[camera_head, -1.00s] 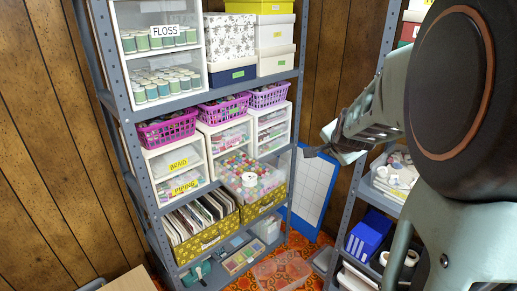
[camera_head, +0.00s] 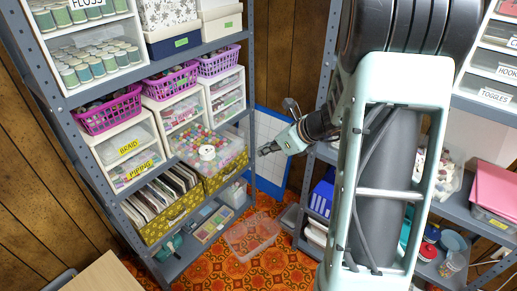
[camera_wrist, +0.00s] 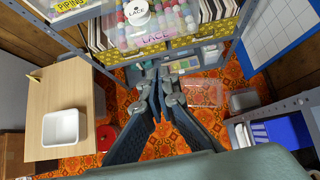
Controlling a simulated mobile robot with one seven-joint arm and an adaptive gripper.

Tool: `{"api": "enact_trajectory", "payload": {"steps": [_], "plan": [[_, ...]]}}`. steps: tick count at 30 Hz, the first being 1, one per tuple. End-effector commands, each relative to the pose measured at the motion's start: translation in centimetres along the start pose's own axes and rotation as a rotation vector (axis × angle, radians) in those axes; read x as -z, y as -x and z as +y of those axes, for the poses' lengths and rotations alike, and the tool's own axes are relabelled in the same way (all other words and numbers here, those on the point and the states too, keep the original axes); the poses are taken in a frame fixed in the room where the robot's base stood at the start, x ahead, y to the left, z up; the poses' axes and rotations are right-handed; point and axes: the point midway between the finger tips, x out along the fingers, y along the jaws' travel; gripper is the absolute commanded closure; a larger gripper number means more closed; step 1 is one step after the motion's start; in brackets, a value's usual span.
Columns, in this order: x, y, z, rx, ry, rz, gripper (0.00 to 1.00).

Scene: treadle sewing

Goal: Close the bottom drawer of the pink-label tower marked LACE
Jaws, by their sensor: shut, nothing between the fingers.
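The pink-label tower (camera_head: 177,106) stands in the middle of the shelf's middle level, between two other white towers. Its bottom drawer (camera_head: 224,160) is pulled well out past the shelf edge. In the wrist view the drawer front (camera_wrist: 168,40) carries a pink LACE label (camera_wrist: 155,37). My gripper (camera_head: 266,150) is shut and empty, to the right of the drawer front and apart from it. In the wrist view its fingertips (camera_wrist: 158,74) show below the drawer front.
Yellow patterned bins (camera_head: 170,207) sit under the drawer. The PIPING drawer (camera_head: 133,172) is to the left. A clear bin (camera_head: 252,236) lies on the orange floor. A second shelf (camera_head: 463,205) is at right, a wooden table (camera_head: 103,275) at lower left.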

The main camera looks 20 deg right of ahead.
Motion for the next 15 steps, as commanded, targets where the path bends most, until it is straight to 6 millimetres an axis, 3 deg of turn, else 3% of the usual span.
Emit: {"api": "enact_trajectory", "payload": {"steps": [11,15], "plan": [[0.2,-8.2,0.1,-0.003,0.003,0.004,1.0],[-1.6,-9.6,0.1,-0.002,0.006,0.002,1.0]]}}
